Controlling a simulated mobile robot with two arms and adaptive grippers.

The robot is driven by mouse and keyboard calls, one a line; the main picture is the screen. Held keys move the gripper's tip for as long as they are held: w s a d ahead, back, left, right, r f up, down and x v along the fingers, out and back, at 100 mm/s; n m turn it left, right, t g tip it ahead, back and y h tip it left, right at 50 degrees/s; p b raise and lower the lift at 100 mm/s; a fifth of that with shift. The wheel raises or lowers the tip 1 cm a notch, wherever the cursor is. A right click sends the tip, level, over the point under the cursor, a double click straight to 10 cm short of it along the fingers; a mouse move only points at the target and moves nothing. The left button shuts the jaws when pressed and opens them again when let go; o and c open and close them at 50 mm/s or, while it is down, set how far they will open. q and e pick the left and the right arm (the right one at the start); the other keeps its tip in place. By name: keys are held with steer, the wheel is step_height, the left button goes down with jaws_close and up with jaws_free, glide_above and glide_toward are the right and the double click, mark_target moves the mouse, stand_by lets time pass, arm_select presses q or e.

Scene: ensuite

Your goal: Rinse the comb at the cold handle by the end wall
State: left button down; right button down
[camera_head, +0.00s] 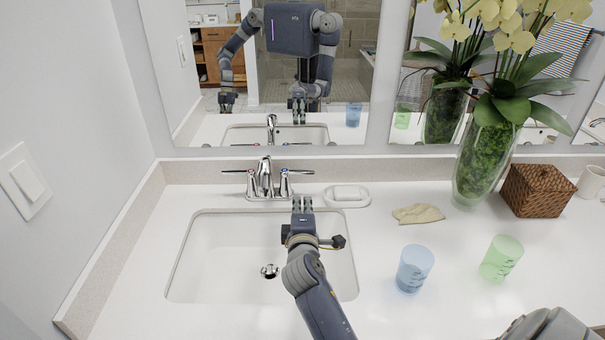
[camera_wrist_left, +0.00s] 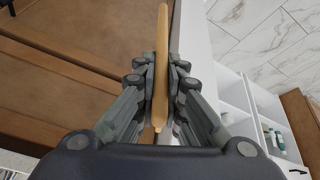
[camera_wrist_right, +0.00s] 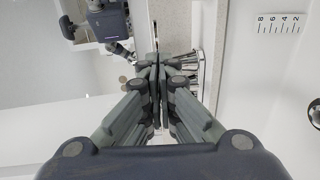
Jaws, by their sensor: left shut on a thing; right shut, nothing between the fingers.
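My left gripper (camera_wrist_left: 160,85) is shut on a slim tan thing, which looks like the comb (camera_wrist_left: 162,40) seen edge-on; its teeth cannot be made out. In the head view that gripper shows only in the mirror. My right gripper (camera_head: 302,203) is shut and empty over the back right of the sink (camera_head: 215,250), just in front of the right tap handle (camera_head: 286,183). The left tap handle (camera_head: 250,183), nearer the left end wall, and the chrome spout (camera_head: 265,176) are clear of it. Chrome tap parts (camera_wrist_right: 190,62) also show in the right wrist view.
The left end wall (camera_head: 75,110) and mirror (camera_head: 200,75) bound the counter.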

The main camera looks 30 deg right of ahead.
arm_select(q)
steer(key=shift+w+d+r, duration=0.15)
steer(key=shift+w+d, duration=0.05)
steer(key=shift+d, duration=0.1)
arm_select(e)
steer(key=a, duration=0.1)
arm_select(q)
steer(key=shift+r, duration=0.15)
steer(key=shift+r+p, duration=0.65)
steer(key=shift+p, duration=0.2)
arm_select(e)
glide_toward(300, 174)
steer(key=shift+g, duration=0.3)
steer(key=x, duration=0.5)
steer(key=shift+w+r, duration=0.15)
steer(key=shift+w, duration=0.1)
steer(key=shift+w+d, duration=0.4)
steer(key=shift+w, duration=0.3)
steer(key=shift+d+f, duration=0.1)
steer(key=shift+f, duration=0.15)
